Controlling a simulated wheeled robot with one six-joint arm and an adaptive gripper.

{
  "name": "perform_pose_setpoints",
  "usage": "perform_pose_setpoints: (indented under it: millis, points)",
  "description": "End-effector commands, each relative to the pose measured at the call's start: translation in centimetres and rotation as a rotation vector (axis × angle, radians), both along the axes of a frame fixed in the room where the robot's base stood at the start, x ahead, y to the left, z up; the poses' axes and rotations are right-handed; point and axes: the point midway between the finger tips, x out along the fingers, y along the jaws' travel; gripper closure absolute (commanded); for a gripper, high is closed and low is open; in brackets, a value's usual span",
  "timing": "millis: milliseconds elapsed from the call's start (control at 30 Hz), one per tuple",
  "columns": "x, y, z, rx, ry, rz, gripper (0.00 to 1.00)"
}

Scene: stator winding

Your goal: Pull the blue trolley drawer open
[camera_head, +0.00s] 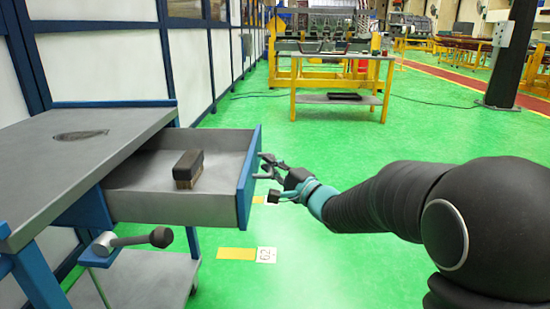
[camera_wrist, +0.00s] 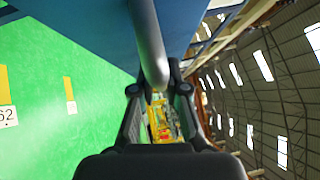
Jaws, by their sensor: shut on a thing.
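The blue trolley drawer (camera_head: 247,176) stands pulled well out to the right from under the grey trolley top (camera_head: 85,140). Its grey tray is open to view, and a dark block-shaped brush (camera_head: 188,168) lies inside. My gripper (camera_head: 262,168) is at the outer side of the blue drawer front, with its fingers at the handle. In the wrist view, my gripper (camera_wrist: 160,88) has its two dark fingers shut on the grey bar handle (camera_wrist: 149,45), with the blue drawer front (camera_wrist: 95,25) behind it. In the head view the handle is mostly hidden by the fingers.
A vise-like lever with a dark knob (camera_head: 160,237) sticks out below the drawer on the trolley's near side. A yellow-legged table (camera_head: 335,56) stands far back. White-panelled blue-framed walls are at left.

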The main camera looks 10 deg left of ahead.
Motion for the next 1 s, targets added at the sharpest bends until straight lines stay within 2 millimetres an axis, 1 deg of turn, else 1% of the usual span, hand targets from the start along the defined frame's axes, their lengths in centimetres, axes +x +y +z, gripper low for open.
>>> perform_pose_setpoints:
  millis: [200, 567, 600, 667, 700, 1000]
  points:
    - [-0.4, 0.08, -0.11, -0.001, 0.001, 0.02, 1.0]
    - [-0.36, -0.06, -0.17, -0.002, 0.002, 0.018, 1.0]
    - [-0.34, -0.07, -0.16, -0.002, 0.002, 0.018, 0.77]
    - [-0.33, -0.1, -0.14, -0.001, 0.001, 0.018, 0.62]
    - [-0.31, -0.11, -0.14, -0.002, 0.001, 0.017, 0.61]
    - [-0.37, -0.26, -0.06, -0.001, 0.0, 0.015, 0.61]
